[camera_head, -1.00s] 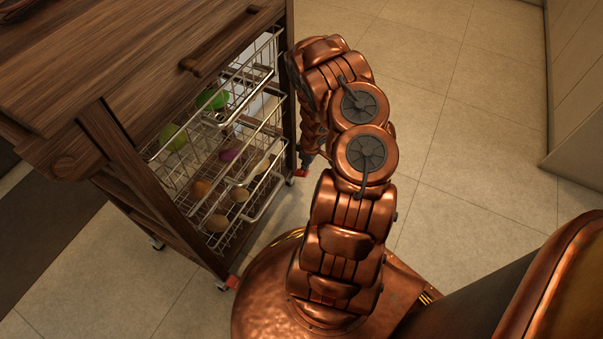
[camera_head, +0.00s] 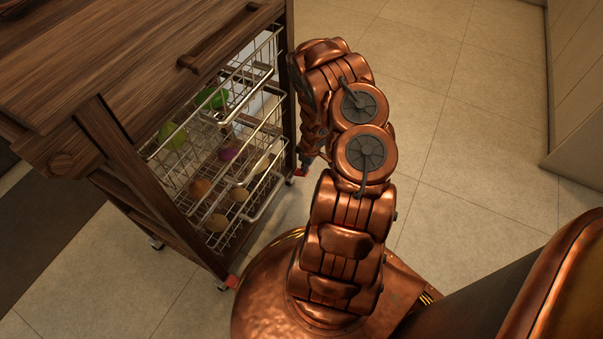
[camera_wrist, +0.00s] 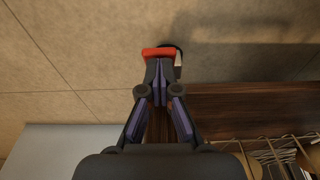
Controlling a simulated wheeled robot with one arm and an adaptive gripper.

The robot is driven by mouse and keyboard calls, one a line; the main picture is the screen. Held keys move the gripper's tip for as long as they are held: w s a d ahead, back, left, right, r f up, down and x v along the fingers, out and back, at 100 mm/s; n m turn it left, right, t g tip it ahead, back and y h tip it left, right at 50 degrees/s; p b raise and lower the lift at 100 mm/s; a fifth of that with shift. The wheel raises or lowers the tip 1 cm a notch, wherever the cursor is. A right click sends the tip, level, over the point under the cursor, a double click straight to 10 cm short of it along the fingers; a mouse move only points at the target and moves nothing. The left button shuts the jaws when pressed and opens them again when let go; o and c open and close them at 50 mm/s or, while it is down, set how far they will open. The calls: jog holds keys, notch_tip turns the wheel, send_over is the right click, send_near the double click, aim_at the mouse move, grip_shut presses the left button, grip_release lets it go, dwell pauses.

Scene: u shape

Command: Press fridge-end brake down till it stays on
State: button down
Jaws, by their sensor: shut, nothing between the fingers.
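A red brake lever (camera_wrist: 158,52) sits on a dark caster at the foot of the wooden cart in the wrist view. My gripper (camera_wrist: 159,66) is shut and empty, with its fingertips at the lever's near edge. They look to touch or nearly touch it; I cannot tell which. In the head view the same brake (camera_head: 300,172) shows small at the cart's far corner, beside my arm, which hides most of my gripper. A second red brake (camera_head: 231,281) is at the cart's near corner. The lever's tilt is unclear.
The wooden cart (camera_head: 150,85) stands left of my arm, with wire baskets (camera_head: 215,125) of fruit and vegetables facing it. Open tiled floor (camera_head: 450,150) lies to the right, up to a pale cabinet (camera_head: 578,100).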

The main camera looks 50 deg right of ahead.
jog(key=shift+f+b, duration=0.95)
jog(key=shift+f, duration=1.15)
jog(key=shift+r+p, duration=3.65)
jog(key=shift+r, duration=0.95)
jog(key=shift+f, duration=0.1)
